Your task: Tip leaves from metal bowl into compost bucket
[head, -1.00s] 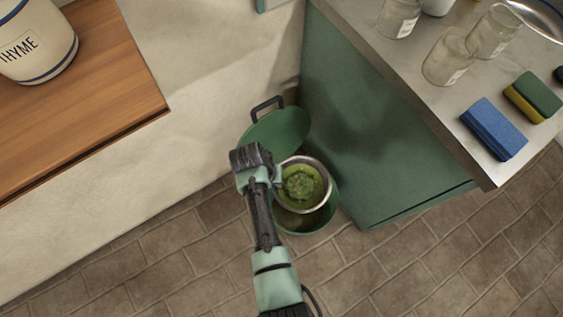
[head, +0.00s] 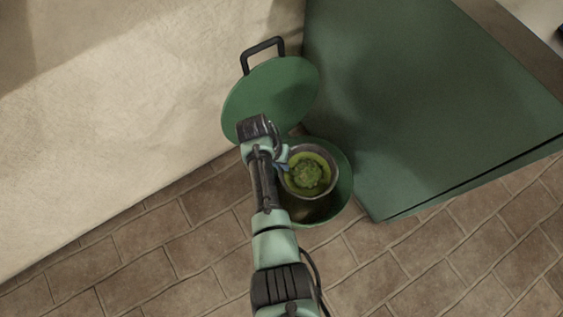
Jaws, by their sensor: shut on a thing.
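The metal bowl (head: 334,160) holds a heap of green leaves (head: 308,174) and looks close to level. My gripper (head: 283,164) is shut on the bowl at its left side; the fingertips are partly hidden by the wrist. The bowl is over the green compost bucket (head: 345,190), covering much of its opening. A dark part of the bucket's inside shows below the bowl. The bucket's lid (head: 280,90) is raised and leans back towards the wall, with a black handle (head: 262,50) at its top.
A green cabinet side (head: 410,110) stands close to the right of the bucket. A pale wall (head: 130,110) is behind and to the left. The brown tiled floor (head: 430,270) in front is clear.

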